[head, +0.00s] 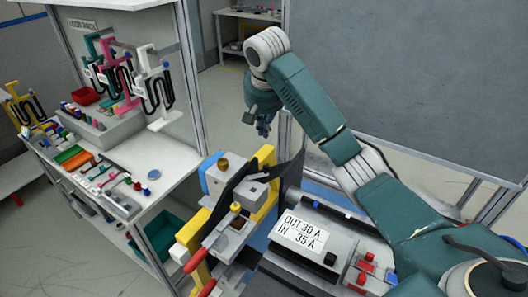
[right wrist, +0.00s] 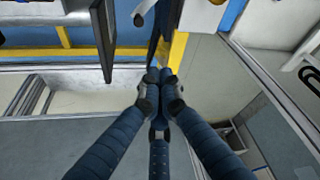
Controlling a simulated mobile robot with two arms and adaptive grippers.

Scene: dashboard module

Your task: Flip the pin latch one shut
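The dashboard module, a yellow frame (head: 188,232) with grey blocks, a blue block and a dark angled plate, stands at the lower middle of the head view. Brown knobs and red-tipped handles (head: 195,261) show on its near side. I cannot tell which part is pin latch one. My right gripper (head: 262,125) hangs above and behind the module, apart from it. In the right wrist view its dark fingers (right wrist: 158,84) come together at the tips, with nothing clearly held. A yellow post (right wrist: 174,55) and a dark edge lie just beyond them. My left gripper is not in view.
A grey panel with a label (head: 300,232) and red buttons lies right of the module, under my right arm. A white workbench (head: 155,190) with small parts and hanging colored clamps stands at left. A large grey board (head: 420,80) stands behind my arm.

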